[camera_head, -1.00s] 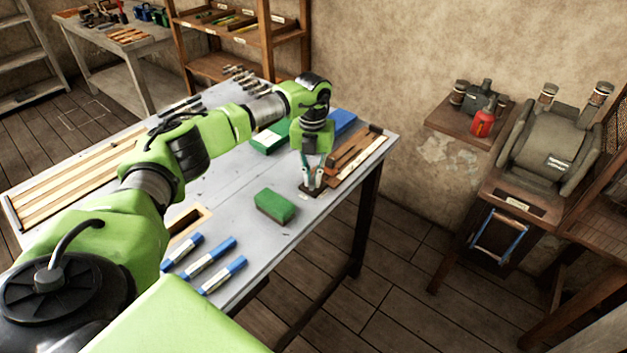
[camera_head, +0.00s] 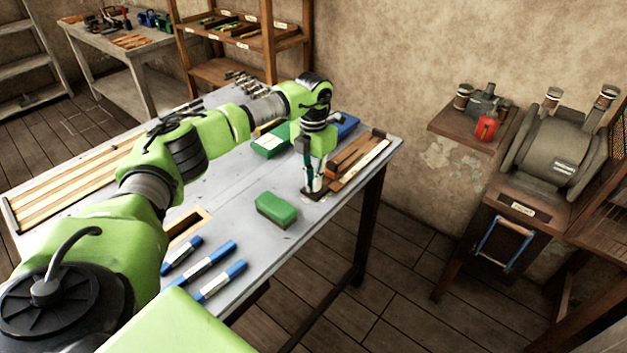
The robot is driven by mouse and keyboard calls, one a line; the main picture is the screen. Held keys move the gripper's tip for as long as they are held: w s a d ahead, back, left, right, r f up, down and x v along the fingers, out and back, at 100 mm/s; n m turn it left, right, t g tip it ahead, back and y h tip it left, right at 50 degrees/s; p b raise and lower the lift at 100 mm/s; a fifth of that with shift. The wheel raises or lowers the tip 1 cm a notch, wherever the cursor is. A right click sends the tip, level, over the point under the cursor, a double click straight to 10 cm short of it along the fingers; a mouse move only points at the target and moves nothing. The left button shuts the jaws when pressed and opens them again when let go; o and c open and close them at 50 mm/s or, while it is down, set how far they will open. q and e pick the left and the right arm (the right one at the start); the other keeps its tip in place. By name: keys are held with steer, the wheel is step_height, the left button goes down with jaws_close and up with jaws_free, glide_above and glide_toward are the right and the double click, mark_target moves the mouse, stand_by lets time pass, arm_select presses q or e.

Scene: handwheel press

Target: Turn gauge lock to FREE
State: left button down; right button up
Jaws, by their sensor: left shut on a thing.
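My left gripper (camera_head: 313,187) points straight down at a small dark plate (camera_head: 316,195) near the right end of the grey table. It is shut on a small part at that plate, which I take to be the gauge lock; the fingers hide most of it. Which way the lock points cannot be read, and no FREE mark is legible. My right gripper is not in view.
A green block (camera_head: 277,210) lies just left of the gripper. Wooden strips (camera_head: 357,160) lie close on its right. Several blue-and-white sticks (camera_head: 208,262) lie at the front edge. The table (camera_head: 235,215) is bare between them.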

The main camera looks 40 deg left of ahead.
arm_select(q)
steer(key=shift+r, duration=0.1)
steer(key=c, duration=2.1)
jaws_free()
steer(key=shift+c, duration=0.2)
step_height(320, 180, up, 12)
